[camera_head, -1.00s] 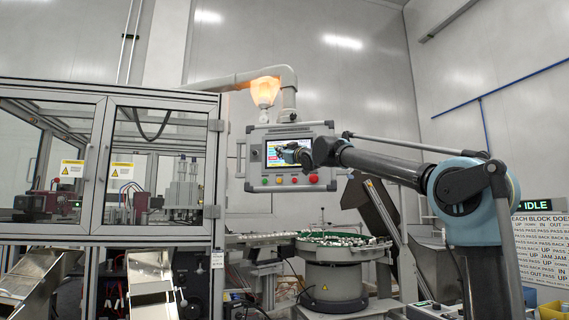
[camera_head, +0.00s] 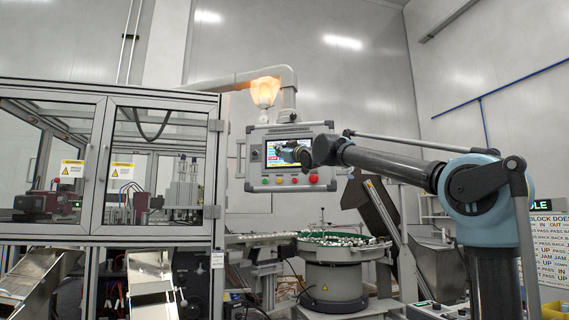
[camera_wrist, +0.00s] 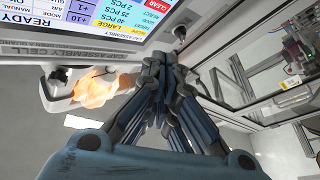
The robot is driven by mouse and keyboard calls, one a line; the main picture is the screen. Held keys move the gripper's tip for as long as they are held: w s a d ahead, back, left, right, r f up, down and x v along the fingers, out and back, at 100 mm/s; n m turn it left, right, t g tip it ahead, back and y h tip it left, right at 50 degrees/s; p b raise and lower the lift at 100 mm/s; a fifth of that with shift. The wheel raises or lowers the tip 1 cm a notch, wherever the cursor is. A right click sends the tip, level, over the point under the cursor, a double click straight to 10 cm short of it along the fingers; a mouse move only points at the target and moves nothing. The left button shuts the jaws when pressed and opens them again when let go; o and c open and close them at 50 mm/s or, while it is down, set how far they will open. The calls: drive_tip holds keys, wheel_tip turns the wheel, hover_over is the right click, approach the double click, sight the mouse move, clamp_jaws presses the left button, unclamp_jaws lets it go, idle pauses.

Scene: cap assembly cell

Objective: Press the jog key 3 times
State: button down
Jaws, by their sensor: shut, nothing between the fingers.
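The operator panel (camera_head: 247,150) hangs from an overhead arm, with a lit screen (camera_head: 272,156) and a row of buttons below it, including a red one (camera_head: 313,177). I cannot tell which key is the jog key. My gripper (camera_head: 304,156) is in front of the screen's right part and hides some of it. In the wrist view my gripper (camera_wrist: 162,60) is shut and empty, its fingertips just beside the panel's edge in the picture. The screen (camera_wrist: 75,22) appears upside down there, with READY, LARGE, and a red CLEAR field readable. Contact with the panel cannot be told.
A glazed machine enclosure (camera_head: 100,235) fills the left. A bowl feeder (camera_head: 335,280) stands below the panel. A text board (camera_head: 548,245) stands at the right.

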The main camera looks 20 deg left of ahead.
drive_tip(key=shift+s, duration=0.55)
drive_tip(key=shift+w, duration=0.15)
drive_tip(key=w, duration=0.8)
drive_tip(key=shift+w+a, duration=0.25)
drive_tip(key=shift+a, duration=0.05)
drive_tip(key=shift+w+a, duration=0.1)
drive_tip(key=shift+w, duration=0.5)
idle(1.8)
drive_tip(key=shift+s, duration=0.7)
drive_tip(key=shift+s+d, duration=0.15)
drive_tip(key=shift+s, duration=1.1)
drive_tip(key=shift+s+d, duration=0.1)
drive_tip(key=shift+s, duration=1.15)
